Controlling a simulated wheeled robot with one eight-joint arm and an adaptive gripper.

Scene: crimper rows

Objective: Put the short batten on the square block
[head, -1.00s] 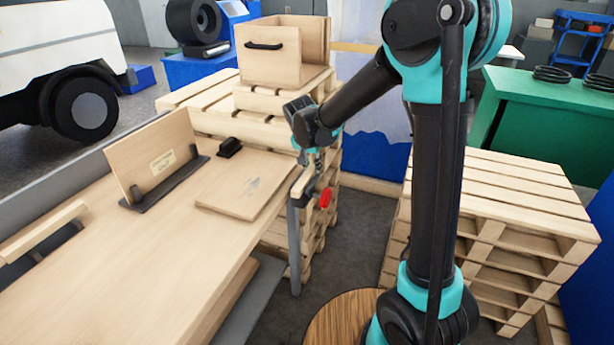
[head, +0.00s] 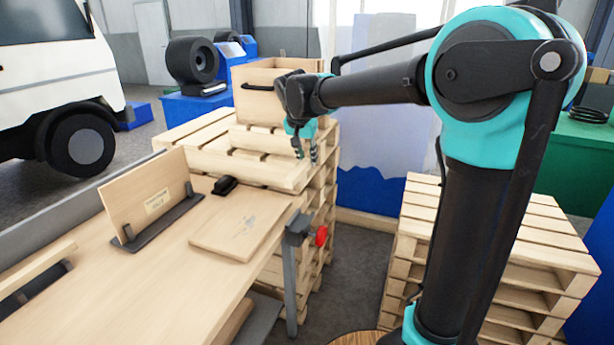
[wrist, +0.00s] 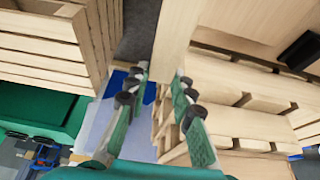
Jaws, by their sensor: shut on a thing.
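My gripper (head: 305,155) is at the right end of the bench, in front of the pallet stack. In the wrist view its fingers (wrist: 160,85) are on both sides of a pale wooden batten (wrist: 177,35). It looks held between the pads and extends to the top of that view. In the head view the batten is hard to separate from the pale wood behind it. A flat squarish wooden board (head: 238,228) lies on the bench, apart from the gripper. I cannot pick out a square block with certainty.
The bench (head: 140,290) carries an upright labelled board (head: 148,203) in a dark stand, a small black object (head: 225,185) and another strip at left. A clamp with a red knob (head: 321,236) is on its right edge. A handled wooden box stands on the pallets (head: 172,130).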

